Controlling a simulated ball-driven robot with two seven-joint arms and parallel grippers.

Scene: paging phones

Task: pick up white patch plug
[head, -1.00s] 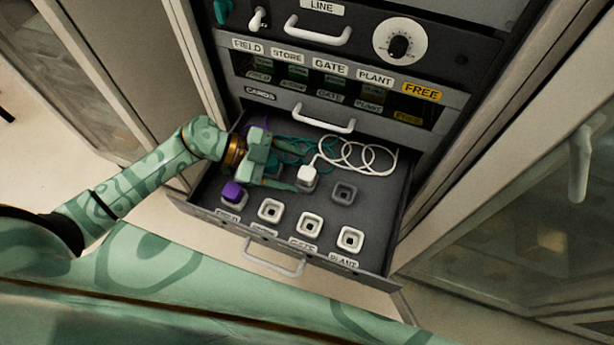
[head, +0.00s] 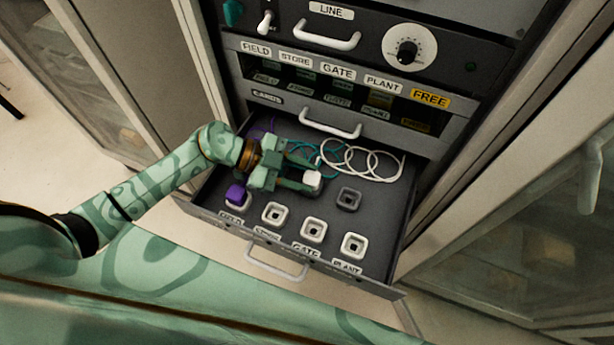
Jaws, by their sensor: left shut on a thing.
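The white patch plug (head: 312,178) is a small white block at the tips of my left gripper (head: 307,180), inside the open drawer. My left gripper is shut on it, and its fingers hide part of the plug. A coiled white cord (head: 362,160) lies behind the plug, toward the back right of the drawer. I cannot tell whether the plug is clear of the drawer floor. My right gripper is not in view.
The open drawer (head: 386,277) has a row of white sockets (head: 313,230) at its front and a dark grey socket (head: 348,199) behind them. A purple plug (head: 236,194) sits at the left above FIELD. Teal cords (head: 300,151) lie behind my gripper.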

